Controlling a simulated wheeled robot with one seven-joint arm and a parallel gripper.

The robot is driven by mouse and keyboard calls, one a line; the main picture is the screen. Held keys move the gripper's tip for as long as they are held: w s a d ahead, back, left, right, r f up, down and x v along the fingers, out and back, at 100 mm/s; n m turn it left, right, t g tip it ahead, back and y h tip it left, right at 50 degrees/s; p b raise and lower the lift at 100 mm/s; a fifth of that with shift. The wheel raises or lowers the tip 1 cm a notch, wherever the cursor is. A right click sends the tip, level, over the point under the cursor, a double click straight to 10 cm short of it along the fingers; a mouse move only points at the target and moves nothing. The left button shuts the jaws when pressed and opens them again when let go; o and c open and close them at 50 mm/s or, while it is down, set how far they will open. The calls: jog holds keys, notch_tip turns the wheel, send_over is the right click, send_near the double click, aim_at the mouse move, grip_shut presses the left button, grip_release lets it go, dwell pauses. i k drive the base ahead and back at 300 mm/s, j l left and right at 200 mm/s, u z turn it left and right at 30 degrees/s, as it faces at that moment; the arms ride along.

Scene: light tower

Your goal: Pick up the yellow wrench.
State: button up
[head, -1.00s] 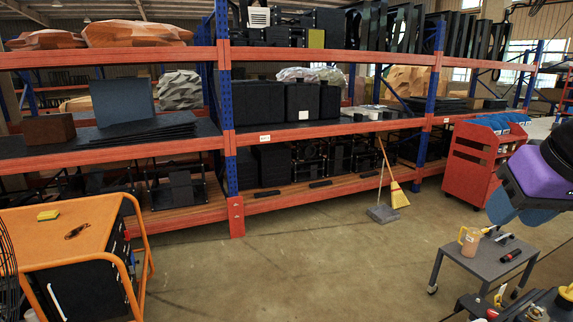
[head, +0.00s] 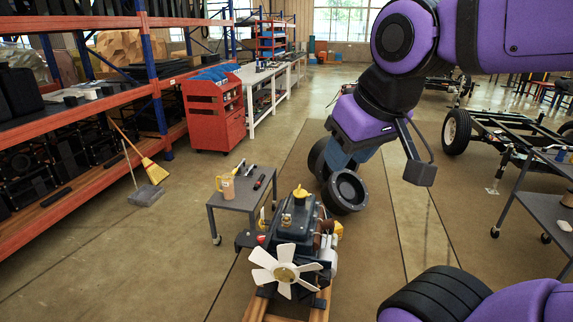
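I cannot clearly make out a yellow wrench. A small yellow piece (head: 262,214) shows between the small grey table (head: 226,198) and the engine (head: 288,232), but its shape is too small to tell. A yellow part also sits on top of the engine (head: 300,191). My gripper (head: 352,155) hangs below my purple wrist, pointing down, above and behind the engine and well apart from the yellow pieces. Its blue-grey fingers partly overlap in this view, so the opening does not show.
The grey table holds a tan jug (head: 227,186) and dark tools. Dark round wheel-like shapes (head: 345,192) show beyond the engine. A red cabinet (head: 212,110), shelving and a broom (head: 137,150) stand left. A grey cart (head: 540,205) is at right.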

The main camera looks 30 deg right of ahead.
aim_at(238, 169)
jog(key=z, duration=0.4)
jog(key=i+j+u, duration=1.25)
jog(key=i+u, duration=0.4)
jog(key=i+z, duration=0.15)
jog(key=i, duration=0.4)
jog(key=i+j+z, duration=0.15)
jog(key=i, duration=0.4)
jog(key=i+j+z, duration=0.15)
jog(key=i, duration=0.4)
jog(key=i+l+z, duration=0.25)
jog(key=i+z, duration=0.15)
jog(key=i, duration=0.3)
jog(key=i+z, duration=0.35)
jog(key=i, duration=0.35)
jog(key=i+j+z, duration=0.1)
jog(key=i+z, duration=0.3)
jog(key=i, duration=0.35)
jog(key=i+l+z, duration=0.15)
jog(key=i+z, duration=0.7)
jog(key=i+j+z, duration=0.15)
jog(key=i+z, duration=0.25)
jog(key=i+j+z, duration=0.3)
jog(key=i+z, duration=0.5)
jog(key=i+j+z, duration=0.35)
jog(key=i+l, duration=0.1)
